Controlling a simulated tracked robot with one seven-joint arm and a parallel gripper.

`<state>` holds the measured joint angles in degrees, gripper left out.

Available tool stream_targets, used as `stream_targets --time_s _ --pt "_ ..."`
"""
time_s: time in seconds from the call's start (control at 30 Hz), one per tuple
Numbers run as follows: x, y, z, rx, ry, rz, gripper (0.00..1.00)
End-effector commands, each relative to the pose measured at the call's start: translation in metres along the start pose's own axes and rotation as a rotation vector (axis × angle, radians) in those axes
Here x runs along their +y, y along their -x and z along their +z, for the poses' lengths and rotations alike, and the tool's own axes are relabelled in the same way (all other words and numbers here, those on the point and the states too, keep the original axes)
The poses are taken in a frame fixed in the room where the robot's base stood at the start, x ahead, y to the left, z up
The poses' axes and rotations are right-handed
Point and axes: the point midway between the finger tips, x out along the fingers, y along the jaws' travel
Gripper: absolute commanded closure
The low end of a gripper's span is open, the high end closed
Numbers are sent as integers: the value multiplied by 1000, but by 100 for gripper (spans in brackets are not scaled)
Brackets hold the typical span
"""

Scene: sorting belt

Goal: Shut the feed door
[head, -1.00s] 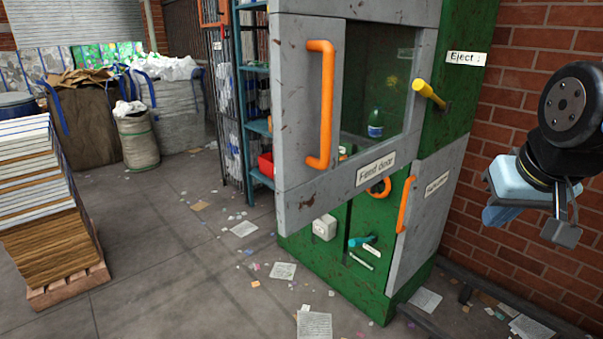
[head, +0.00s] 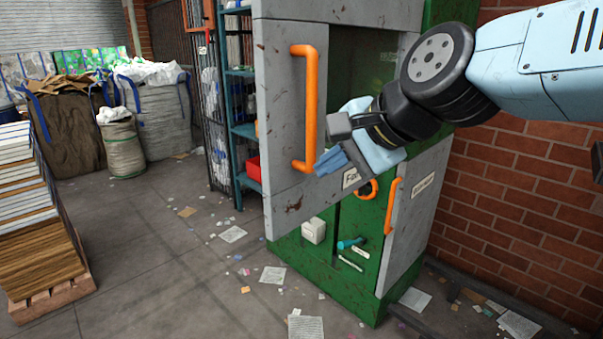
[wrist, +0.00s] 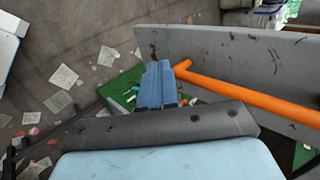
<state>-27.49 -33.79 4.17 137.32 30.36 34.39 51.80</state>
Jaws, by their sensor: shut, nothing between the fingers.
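The feed door is a grey scuffed panel (head: 280,100) with a vertical orange handle (head: 311,105) on the green cabinet (head: 325,275). To the right of the panel an opening shows the dark green interior, so the door stands open. My gripper (head: 330,161) is shut and empty, just right of the handle's lower part. In the wrist view its blue fingers (wrist: 158,82) lie beside the near end of the orange handle (wrist: 245,95), in front of the panel (wrist: 220,55). I cannot tell whether they touch. My wrist covers most of the door's label and part of the opening.
A lower grey door (head: 418,205) with its own orange handle (head: 392,205) is below right. A brick wall (head: 530,190) stands close on the right. A stacked pallet (head: 40,225) and sacks (head: 165,110) stand left. The floor between is open, with scattered paper.

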Motion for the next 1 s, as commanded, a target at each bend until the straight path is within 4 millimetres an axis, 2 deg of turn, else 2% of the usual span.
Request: stream_targets --time_s 0.73,1.0 --pt "2 -98 0 -1 2 6 100" --pt "-19 -118 0 0 2 3 100"
